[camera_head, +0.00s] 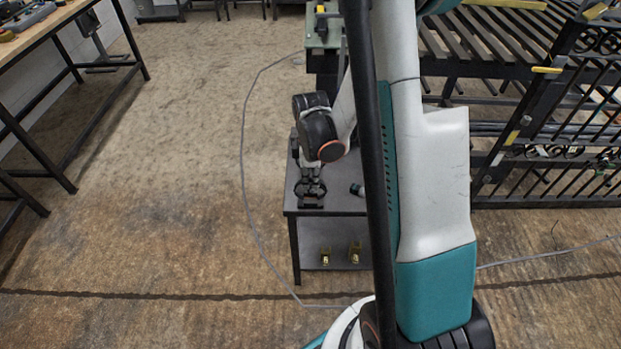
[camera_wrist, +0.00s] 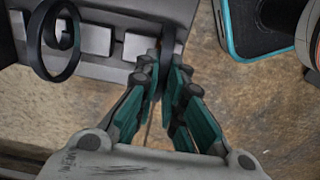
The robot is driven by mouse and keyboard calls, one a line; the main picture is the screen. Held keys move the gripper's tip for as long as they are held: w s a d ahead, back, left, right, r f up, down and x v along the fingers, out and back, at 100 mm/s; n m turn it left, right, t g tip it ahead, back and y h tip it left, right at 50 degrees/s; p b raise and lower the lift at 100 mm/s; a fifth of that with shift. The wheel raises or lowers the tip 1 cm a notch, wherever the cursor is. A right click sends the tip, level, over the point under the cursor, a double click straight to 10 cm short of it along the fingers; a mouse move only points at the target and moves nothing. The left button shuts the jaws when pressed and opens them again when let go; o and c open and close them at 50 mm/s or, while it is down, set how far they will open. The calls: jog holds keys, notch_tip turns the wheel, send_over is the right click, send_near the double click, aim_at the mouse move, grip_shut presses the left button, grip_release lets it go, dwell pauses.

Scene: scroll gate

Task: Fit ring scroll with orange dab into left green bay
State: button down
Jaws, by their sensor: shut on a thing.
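My gripper shows in the wrist view (camera_wrist: 166,72) with its teal and black fingers closed together on a thin dark piece that is mostly hidden between the tips. A black ring scroll (camera_wrist: 43,59) shows at the upper left of that view, left of the fingers. I cannot tell whether it joins the held piece. In the head view my gripper (camera_head: 311,180) is small and dark, over the left part of a low grey table (camera_head: 338,203).
A dark metal gate (camera_head: 560,178) with scrollwork and bars stands at the right. A green-topped stand (camera_head: 322,42) is behind my arm. Two brass-coloured pieces (camera_head: 355,252) sit on the low table's lower shelf. A workbench (camera_head: 45,30) is at far left. The floor between is clear apart from a cable.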

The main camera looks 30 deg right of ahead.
jog(key=shift+r, duration=0.25)
jog(key=shift+r+p, duration=0.3)
jog(key=shift+r, duration=0.05)
jog(key=shift+r+p, duration=0.6)
jog(key=shift+r, duration=0.4)
notch_tip(320, 180, up, 9)
jog(key=p, duration=0.6)
jog(key=shift+f, duration=0.1)
